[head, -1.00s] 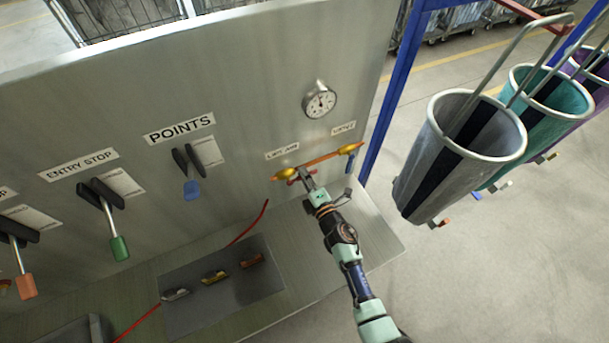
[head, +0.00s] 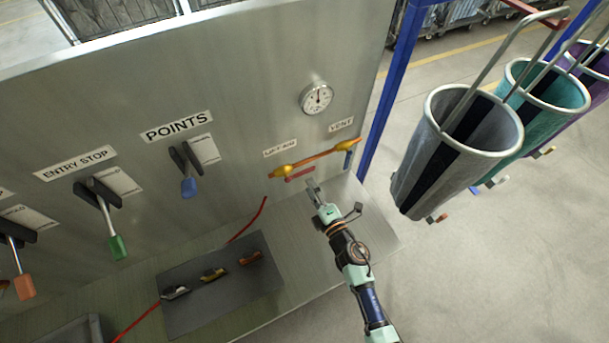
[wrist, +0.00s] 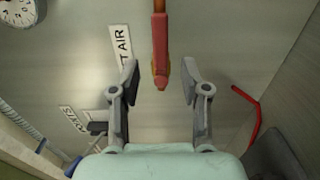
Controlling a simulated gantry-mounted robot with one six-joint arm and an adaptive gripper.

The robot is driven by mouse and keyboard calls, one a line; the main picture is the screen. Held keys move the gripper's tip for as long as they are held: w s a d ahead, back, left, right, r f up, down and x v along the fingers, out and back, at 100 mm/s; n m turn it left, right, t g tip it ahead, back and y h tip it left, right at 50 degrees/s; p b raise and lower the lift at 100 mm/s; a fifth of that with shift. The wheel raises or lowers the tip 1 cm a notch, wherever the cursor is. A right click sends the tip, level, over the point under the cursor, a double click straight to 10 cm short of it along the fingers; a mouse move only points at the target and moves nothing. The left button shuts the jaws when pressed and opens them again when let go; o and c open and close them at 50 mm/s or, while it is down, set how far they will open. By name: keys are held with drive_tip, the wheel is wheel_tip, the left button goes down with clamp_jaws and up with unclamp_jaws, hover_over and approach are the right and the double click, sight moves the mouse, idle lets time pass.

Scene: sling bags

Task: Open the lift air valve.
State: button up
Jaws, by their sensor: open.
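The lift air valve has a red handle (head: 300,174) under the "LIFT AIR" label (head: 280,147) on the grey panel. The handle lies along the orange pipe (head: 318,157), roughly parallel to it. My gripper (head: 313,184) is open and empty, just below and in front of the handle. In the wrist view my gripper (wrist: 160,70) has one finger on each side of the handle's end, touching neither side.
A gauge (head: 316,97) is above. Sling bags (head: 455,150) hang at right, beyond a blue post (head: 390,95).

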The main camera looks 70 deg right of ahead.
drive_tip(key=v, duration=0.5)
drive_tip(key=shift+s+a, duration=0.1)
drive_tip(key=shift+r, duration=0.1)
idle(0.3)
drive_tip(key=w+r+m+h+p, duration=0.1)
drive_tip(key=w+r+m, duration=0.2)
drive_tip(key=r, duration=0.3)
drive_tip(key=w+r+m+h, duration=0.1)
drive_tip(key=w+r+m, duration=0.25)
drive_tip(key=r, duration=0.25)
drive_tip(key=w+a+r+m+y, duration=0.3)
drive_tip(key=w+a+r+m, duration=0.1)
drive_tip(key=w+a+r, duration=0.35)
drive_tip(key=w+a+r+n+y+p, duration=0.1)
drive_tip(key=a+y, duration=0.5)
drive_tip(key=a, duration=0.9)
drive_tip(key=w+a+r+y, duration=0.2)
drive_tip(key=a+r+y, duration=0.2)
drive_tip(key=a, duration=1.1)
drive_tip(key=shift+w+n+t+y+p, duration=0.3)
drive_tip(key=shift+n+y+p, duration=0.05)
drive_tip(key=shift+y, duration=0.75)
drive_tip(key=shift+r, duration=0.1)
